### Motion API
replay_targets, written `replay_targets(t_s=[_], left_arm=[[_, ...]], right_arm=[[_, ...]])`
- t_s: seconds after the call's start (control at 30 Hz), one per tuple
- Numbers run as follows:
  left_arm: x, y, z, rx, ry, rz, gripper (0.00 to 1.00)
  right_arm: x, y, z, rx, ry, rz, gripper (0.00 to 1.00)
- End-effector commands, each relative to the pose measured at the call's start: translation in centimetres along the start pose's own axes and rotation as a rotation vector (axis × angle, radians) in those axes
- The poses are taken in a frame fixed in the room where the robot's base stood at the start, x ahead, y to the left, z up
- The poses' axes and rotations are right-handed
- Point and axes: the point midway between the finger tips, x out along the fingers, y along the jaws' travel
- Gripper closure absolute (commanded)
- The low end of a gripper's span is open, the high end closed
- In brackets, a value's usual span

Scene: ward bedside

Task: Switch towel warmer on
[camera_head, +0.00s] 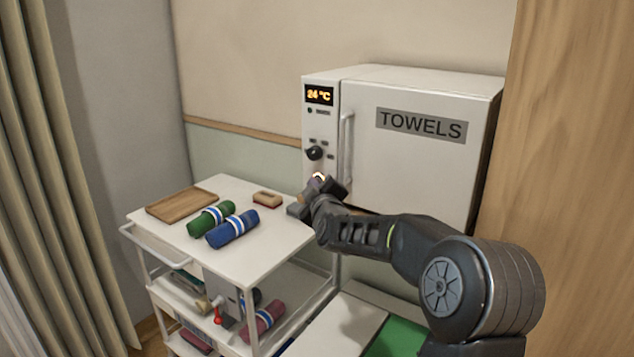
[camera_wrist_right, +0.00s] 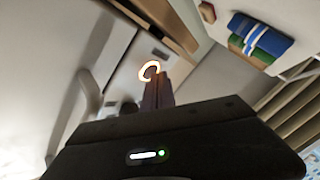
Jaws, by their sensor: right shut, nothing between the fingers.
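The towel warmer (camera_head: 405,150) is a white cabinet marked TOWELS, with its door closed. Its display (camera_head: 319,95) is lit and reads 24 °C. A black knob (camera_head: 314,153) sits below the display. A ring-shaped button (camera_head: 319,177) glows orange-white low on the panel; it also glows in the right wrist view (camera_wrist_right: 149,70). My right gripper (camera_head: 320,186) is shut and empty, its fingertips at the glowing ring. I cannot tell whether they touch it. The fingers (camera_wrist_right: 158,92) partly cover the ring's surroundings. My left gripper is not in view.
A white trolley (camera_head: 285,240) stands to the left of the warmer. A wooden tray (camera_head: 181,204), a green rolled towel (camera_head: 210,218), a blue rolled towel (camera_head: 232,229) and a brush-like block (camera_head: 267,200) lie on top. A wooden panel (camera_head: 570,170) bounds the right side.

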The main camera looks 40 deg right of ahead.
Motion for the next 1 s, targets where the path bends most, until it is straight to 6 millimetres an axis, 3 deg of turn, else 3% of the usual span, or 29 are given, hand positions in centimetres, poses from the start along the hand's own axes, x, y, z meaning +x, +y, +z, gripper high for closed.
replay_targets(t_s=[0.73, 1.0], left_arm=[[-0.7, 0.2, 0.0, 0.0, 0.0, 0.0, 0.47], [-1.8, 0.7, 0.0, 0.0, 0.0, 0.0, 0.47]], right_arm=[[-1.0, -0.7, -0.8, 0.0, 0.001, -0.001, 1.0], [-2.8, -1.8, -2.2, 0.0, 0.002, -0.002, 1.0]])
